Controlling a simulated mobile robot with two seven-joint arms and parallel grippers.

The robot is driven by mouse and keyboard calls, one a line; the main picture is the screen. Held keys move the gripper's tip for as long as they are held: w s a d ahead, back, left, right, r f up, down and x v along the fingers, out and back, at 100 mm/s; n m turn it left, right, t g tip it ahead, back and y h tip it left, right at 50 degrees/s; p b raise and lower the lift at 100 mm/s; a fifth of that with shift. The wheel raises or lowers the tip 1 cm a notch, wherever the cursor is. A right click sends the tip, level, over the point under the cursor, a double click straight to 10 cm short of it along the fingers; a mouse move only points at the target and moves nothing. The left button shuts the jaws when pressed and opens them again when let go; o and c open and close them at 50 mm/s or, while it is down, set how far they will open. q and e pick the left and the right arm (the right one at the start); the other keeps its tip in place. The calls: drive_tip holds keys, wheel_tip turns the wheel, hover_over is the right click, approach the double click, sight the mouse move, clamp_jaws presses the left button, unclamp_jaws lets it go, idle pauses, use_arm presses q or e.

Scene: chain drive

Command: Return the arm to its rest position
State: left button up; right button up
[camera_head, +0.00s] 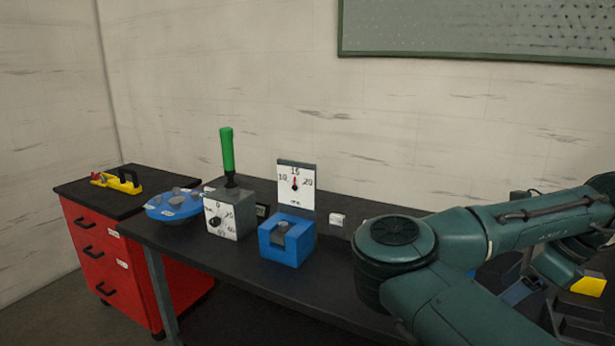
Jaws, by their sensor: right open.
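My right arm (480,235), dark green, reaches over the right part of the dark workbench (270,295). It bends at a round joint near the middle and runs back toward the right edge. My right gripper (578,318) is low at the right edge, dark and partly hidden by the arm; it is open, and I see nothing held in it. My left gripper and left arm are not in view.
On the bench stand a blue block (287,242), a grey box with a dial and green handle (228,155), a gauge (296,186) and a blue round part (173,205). A yellow part (588,286) lies right. A red drawer cabinet (95,255) stands left.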

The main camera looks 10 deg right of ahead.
drive_tip(key=d+f+n+g+h, duration=0.1)
drive_tip(key=d+f+n+h, duration=0.2)
drive_tip(key=d+n+h, duration=0.7)
drive_tip(key=w+a+f+n+t, duration=0.8)
drive_tip(key=a+f+n, duration=0.4)
drive_tip(key=f+n, duration=0.15)
drive_tip(key=s+a+f+n+y, duration=0.4)
drive_tip(key=s+a+f, duration=0.4)
drive_tip(key=a, duration=0.4)
drive_tip(key=s+a+f+n+y, duration=0.4)
drive_tip(key=s+a+f+y, duration=0.2)
drive_tip(key=a, duration=0.7)
drive_tip(key=s+f, duration=0.2)
drive_tip(key=s, duration=0.2)
drive_tip(key=shift+s+a+f+g, duration=0.2)
drive_tip(key=shift+s+g, duration=0.1)
drive_tip(key=shift+g, duration=0.1)
